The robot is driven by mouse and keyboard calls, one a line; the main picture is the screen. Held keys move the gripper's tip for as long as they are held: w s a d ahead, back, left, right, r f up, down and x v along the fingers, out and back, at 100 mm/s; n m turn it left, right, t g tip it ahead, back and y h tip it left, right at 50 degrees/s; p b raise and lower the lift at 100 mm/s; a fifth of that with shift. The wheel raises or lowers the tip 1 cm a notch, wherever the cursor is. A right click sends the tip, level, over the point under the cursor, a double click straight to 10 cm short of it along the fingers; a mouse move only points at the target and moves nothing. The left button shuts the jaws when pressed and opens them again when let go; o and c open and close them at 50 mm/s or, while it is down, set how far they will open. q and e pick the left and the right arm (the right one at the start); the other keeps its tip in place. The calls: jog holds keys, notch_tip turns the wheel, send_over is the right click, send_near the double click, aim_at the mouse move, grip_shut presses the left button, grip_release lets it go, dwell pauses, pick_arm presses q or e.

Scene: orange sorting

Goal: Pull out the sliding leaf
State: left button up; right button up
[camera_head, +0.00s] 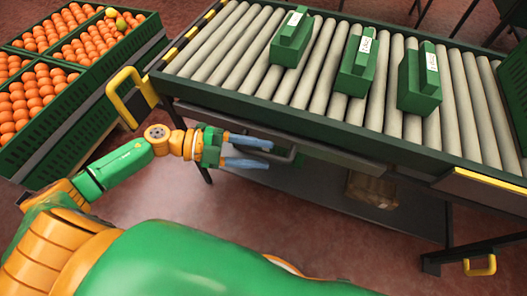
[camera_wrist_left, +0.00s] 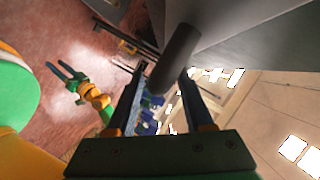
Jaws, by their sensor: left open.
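A dark grey bar handle (camera_head: 287,158) shows under the front edge of the roller conveyor, beside my left gripper's fingertips. It seems to belong to the sliding leaf, whose extent under the conveyor is hard to tell. My left gripper (camera_head: 258,153) is open, its two blue fingers pointing right at the handle. In the left wrist view, the dark round bar (camera_wrist_left: 176,58) lies between the two fingers of the left gripper (camera_wrist_left: 163,75), with gaps beside it. My right gripper (camera_wrist_left: 66,74) shows small in that view, its two fingers apart; it is outside the head view.
The roller conveyor (camera_head: 313,88) carries several green boxes, each with a white label. Green crates (camera_head: 100,67) of oranges stand at the left. A yellow handle (camera_head: 122,90) sits at the conveyor's left end.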

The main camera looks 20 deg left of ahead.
pick_arm(q)
jog(key=shift+w+d+f, duration=0.15)
jog(key=shift+w+d, duration=0.05)
jog(key=shift+d, duration=0.35)
grip_shut()
dwell(1.0)
